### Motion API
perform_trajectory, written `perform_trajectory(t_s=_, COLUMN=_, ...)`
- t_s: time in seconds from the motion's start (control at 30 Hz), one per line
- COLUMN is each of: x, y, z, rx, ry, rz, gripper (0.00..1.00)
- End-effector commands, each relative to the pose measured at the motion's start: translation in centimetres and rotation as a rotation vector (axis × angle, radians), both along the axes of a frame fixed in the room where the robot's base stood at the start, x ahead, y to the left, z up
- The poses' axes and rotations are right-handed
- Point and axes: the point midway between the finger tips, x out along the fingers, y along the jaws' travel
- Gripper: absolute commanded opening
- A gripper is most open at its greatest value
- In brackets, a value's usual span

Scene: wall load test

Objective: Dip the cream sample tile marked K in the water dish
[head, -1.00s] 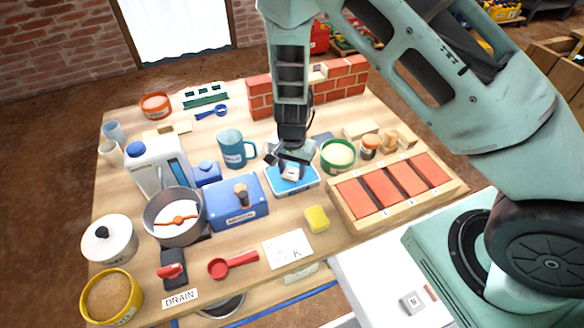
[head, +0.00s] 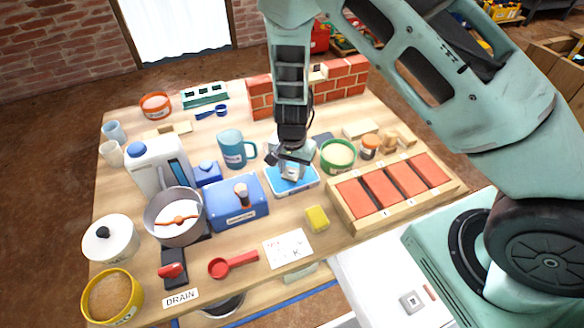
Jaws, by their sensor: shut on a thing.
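My gripper (head: 290,158) points down over a shallow blue dish (head: 308,185) with a pale inside and a white front edge, which looks like the water dish. The gripper is shut on a small pale tile (head: 292,174), seen between the fingertips at the dish. The tile's lower edge is low over or in the dish; I cannot tell if it touches the water. No mark can be read on the tile. The fingers hide the back of the dish. A white card (head: 281,253) with a K on it lies at the table's front edge.
A blue box (head: 225,214) stands left of the dish, and a blue mug (head: 231,146) behind it to the left. A green-rimmed tub (head: 338,156) and a wooden tray (head: 338,211) of red bricks are to the right. A yellow sponge (head: 317,218) lies in front.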

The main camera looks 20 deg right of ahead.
Motion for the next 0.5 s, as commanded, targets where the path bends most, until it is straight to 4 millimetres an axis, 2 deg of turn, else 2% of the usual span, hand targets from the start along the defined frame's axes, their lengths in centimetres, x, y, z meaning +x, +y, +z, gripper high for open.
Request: perform_trajectory(t_s=0.5, x=0.0, y=0.0, z=3.7, rx=-0.001, ry=0.001, rz=0.0, gripper=0.23)
